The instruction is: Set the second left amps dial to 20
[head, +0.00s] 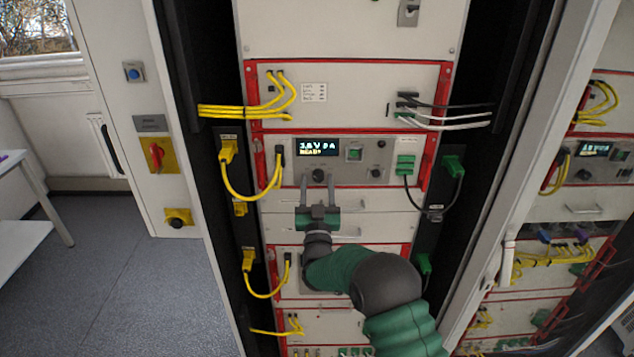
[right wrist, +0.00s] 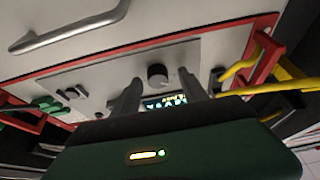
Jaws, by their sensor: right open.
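The cycler's front panel (head: 345,160) has a lit display (head: 318,146) with small text I cannot read surely. Just below the display is a dark round dial (head: 318,175). It also shows in the right wrist view (right wrist: 157,74), where the panel is upside down. My right gripper (head: 318,182) is open and empty, its fingers pointing up at the panel around the dial's sides. In the right wrist view its fingertips (right wrist: 160,78) stand left and right of the dial, with gaps; I cannot tell whether they reach its depth. The dial's setting is not readable. My left gripper is out of view.
Yellow cables (head: 255,190) hang left of the panel and a black cable (head: 408,190) with green plugs hangs right. A metal handle (head: 345,205) lies on the drawer below. A small knob (head: 375,172) sits further right. A second rack (head: 590,175) stands at right.

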